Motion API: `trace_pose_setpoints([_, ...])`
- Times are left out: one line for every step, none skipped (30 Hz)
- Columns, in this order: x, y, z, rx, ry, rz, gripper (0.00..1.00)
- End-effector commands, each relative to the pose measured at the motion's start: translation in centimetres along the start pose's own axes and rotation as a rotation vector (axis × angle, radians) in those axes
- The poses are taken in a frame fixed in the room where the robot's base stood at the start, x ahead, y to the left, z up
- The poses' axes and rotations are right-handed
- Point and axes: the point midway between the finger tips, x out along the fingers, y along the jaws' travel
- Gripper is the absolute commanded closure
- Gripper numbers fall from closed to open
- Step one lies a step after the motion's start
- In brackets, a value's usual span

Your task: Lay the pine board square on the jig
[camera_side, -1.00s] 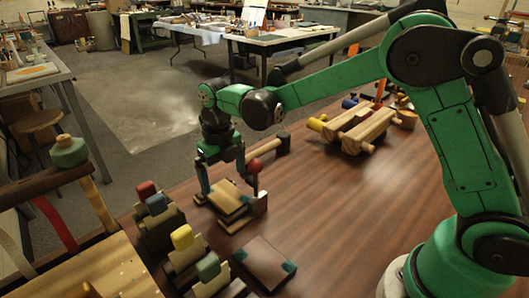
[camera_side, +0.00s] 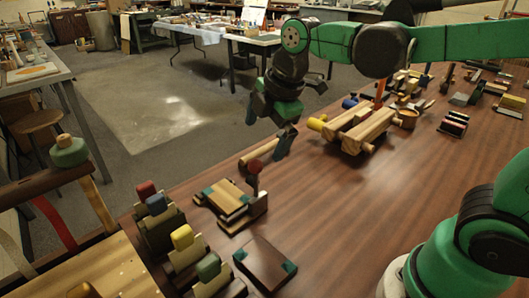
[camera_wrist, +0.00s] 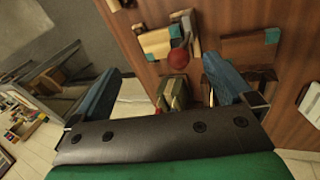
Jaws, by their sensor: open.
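The pale pine board (camera_side: 229,195) with teal corners lies flat on top of the low layered jig (camera_side: 232,223), left of a post with a red ball knob (camera_side: 254,167). Its edges look roughly in line with the jig; I cannot tell whether it is exactly square. In the wrist view the board (camera_wrist: 157,42) shows near the top, partly beside the red ball (camera_wrist: 180,59). My gripper (camera_side: 270,130) is raised behind and to the right of the board, apart from it. In the wrist view its blue fingers (camera_wrist: 162,66) are spread and empty.
A dark board (camera_side: 265,262) with teal corners lies in front of the jig. Dark blocks with coloured knobs (camera_side: 160,215) stand to the left. A wooden cylinder (camera_side: 258,151) lies behind the jig. A wooden clamp-like assembly (camera_side: 358,130) stands further back. The tabletop's right middle is clear.

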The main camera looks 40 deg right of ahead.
Motion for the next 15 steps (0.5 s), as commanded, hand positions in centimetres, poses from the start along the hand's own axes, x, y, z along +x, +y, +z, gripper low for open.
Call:
trace_pose_setpoints([-0.2,-1.1,0.7,0.184,0.007,0.037,0.00])
trace_pose_setpoints([-0.3,-1.6,1.0,0.307,0.016,0.061,0.00])
trace_pose_setpoints([-0.3,-2.3,1.4,0.466,0.031,0.090,0.00])
trace_pose_setpoints([-0.3,-2.8,1.7,0.581,0.046,0.111,0.00])
trace_pose_setpoints([-0.3,-3.3,2.0,0.690,0.061,0.129,0.00])
trace_pose_setpoints([-0.2,-3.9,2.3,0.825,0.083,0.150,0.00])
trace_pose_setpoints([-0.1,-4.3,2.5,0.919,0.100,0.164,0.00])
trace_pose_setpoints([0.0,-4.6,2.7,1.005,0.117,0.177,0.00])
trace_pose_setpoints([0.2,-5.1,3.0,1.104,0.138,0.189,0.00])
trace_pose_setpoints([0.3,-5.3,3.1,1.169,0.154,0.197,0.00])
trace_pose_setpoints([0.3,-5.5,3.2,1.225,0.167,0.203,0.00])
trace_pose_setpoints([0.5,-5.8,3.4,1.286,0.183,0.210,0.00])
trace_pose_setpoints([0.5,-5.9,3.4,1.323,0.192,0.213,0.00])
trace_pose_setpoints([0.6,-6.0,3.5,1.351,0.200,0.215,0.00])
trace_pose_setpoints([0.6,-6.1,3.5,1.378,0.206,0.217,0.00])
